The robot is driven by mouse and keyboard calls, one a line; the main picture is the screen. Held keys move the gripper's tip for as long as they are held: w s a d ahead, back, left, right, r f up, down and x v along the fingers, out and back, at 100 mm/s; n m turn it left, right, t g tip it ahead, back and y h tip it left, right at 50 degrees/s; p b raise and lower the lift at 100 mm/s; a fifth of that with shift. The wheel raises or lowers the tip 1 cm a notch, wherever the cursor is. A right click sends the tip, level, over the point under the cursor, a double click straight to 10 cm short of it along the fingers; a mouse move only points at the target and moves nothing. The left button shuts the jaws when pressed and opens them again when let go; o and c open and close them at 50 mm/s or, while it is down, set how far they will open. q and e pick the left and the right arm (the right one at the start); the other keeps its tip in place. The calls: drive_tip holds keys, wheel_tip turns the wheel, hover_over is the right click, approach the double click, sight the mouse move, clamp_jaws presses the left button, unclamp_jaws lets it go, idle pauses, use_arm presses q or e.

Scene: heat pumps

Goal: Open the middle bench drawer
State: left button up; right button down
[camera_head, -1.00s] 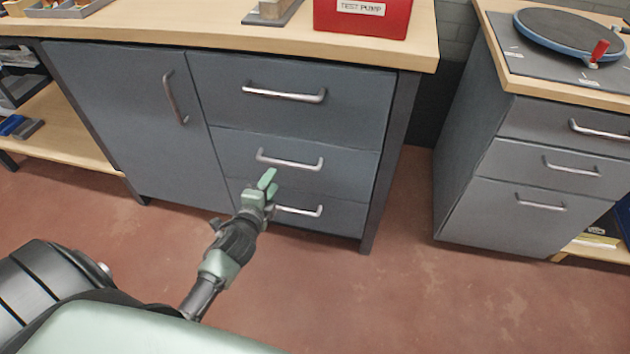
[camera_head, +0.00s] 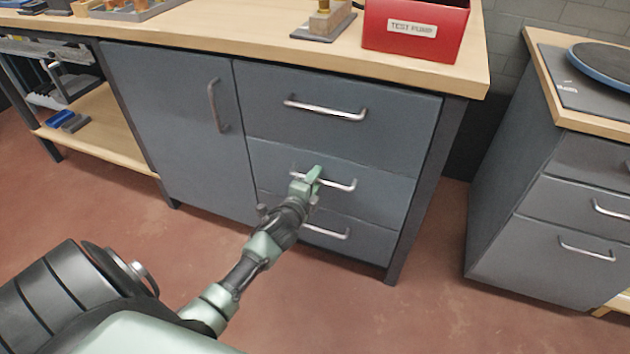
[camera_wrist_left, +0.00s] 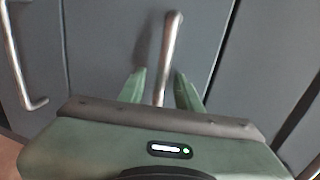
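The middle bench drawer (camera_head: 385,197) is a grey front between two other drawers under the wooden worktop. It looks shut, about flush with its neighbours. Its metal bar handle (camera_head: 340,184) is partly hidden by my left gripper (camera_head: 311,178). In the left wrist view the handle (camera_wrist_left: 171,45) runs between the two green fingers of my left gripper (camera_wrist_left: 160,90). The fingers are apart, one on each side of the bar, with a gap showing on both sides. My right gripper is in neither view.
The top drawer handle (camera_head: 325,110) and bottom drawer handle (camera_head: 327,232) sit above and below. A cupboard door (camera_head: 170,120) is on the left. A red test pump box (camera_head: 415,30) stands on the worktop. Another drawer unit (camera_head: 515,200) stands right, with bare floor (camera_head: 430,290) between.

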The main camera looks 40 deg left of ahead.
use_arm(q)
clamp_jaws()
idle(1.4)
